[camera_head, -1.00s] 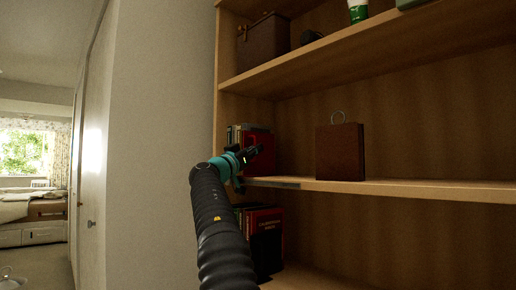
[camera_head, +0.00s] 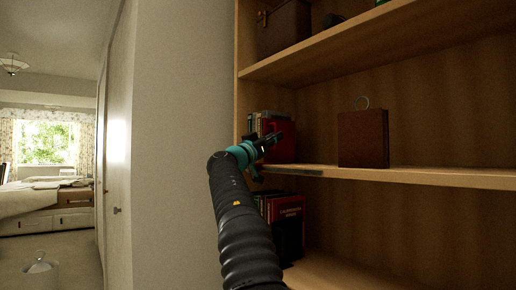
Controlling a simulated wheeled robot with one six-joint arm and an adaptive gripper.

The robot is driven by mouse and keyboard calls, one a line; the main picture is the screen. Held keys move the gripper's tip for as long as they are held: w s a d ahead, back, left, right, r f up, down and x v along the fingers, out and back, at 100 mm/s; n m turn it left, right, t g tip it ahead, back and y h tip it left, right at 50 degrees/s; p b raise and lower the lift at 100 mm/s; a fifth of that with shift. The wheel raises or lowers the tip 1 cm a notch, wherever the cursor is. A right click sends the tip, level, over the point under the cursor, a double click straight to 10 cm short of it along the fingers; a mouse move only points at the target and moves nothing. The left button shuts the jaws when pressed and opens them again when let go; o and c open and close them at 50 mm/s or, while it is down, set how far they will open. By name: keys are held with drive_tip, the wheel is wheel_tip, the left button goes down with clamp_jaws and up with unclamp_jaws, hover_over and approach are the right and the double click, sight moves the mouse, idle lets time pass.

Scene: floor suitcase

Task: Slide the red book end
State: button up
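A red book end (camera_head: 285,150) stands at the left of the middle shelf (camera_head: 430,176), against the right side of a short row of upright books (camera_head: 254,123). My gripper (camera_head: 274,140) is in front of the red book end and hides part of it. Its dark fingers point to the right, at about the height of the book end's middle. They are small and dark, so I cannot tell whether they are open or touching anything.
A brown box with a ring handle (camera_head: 363,138) stands farther right on the middle shelf, with clear shelf between. More books (camera_head: 285,211) stand on the shelf below. A brown case (camera_head: 283,27) is on the upper shelf. A wall (camera_head: 185,150) is to the left.

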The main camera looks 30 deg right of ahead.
drive_tip(key=v, duration=1)
drive_tip(key=shift+a+f, duration=0.2)
drive_tip(key=shift+a, duration=0.15)
drive_tip(key=shift+s, duration=0.15)
drive_tip(key=s+a+f+n+y, duration=0.3)
drive_tip(key=s+f+n+y, duration=0.15)
drive_tip(key=s+f, duration=0.4)
drive_tip(key=s+a+f+n+y, duration=0.3)
drive_tip(key=s+f+y, duration=0.25)
drive_tip(key=f, duration=0.55)
drive_tip(key=s+a+f+n+y, duration=0.2)
drive_tip(key=s+a+f+y, duration=0.2)
drive_tip(key=f, duration=0.5)
drive_tip(key=s+a+f+n+y, duration=0.2)
drive_tip(key=s+a+f+y, duration=0.1)
drive_tip(key=s+a+f, duration=0.5)
drive_tip(key=s+a+f+n+y, duration=0.3)
drive_tip(key=s+a+f, duration=0.4)
drive_tip(key=f, duration=0.3)
drive_tip(key=shift+s+g+y, duration=0.3)
drive_tip(key=shift+s+y, duration=0.5)
drive_tip(key=shift+f, duration=0.1)
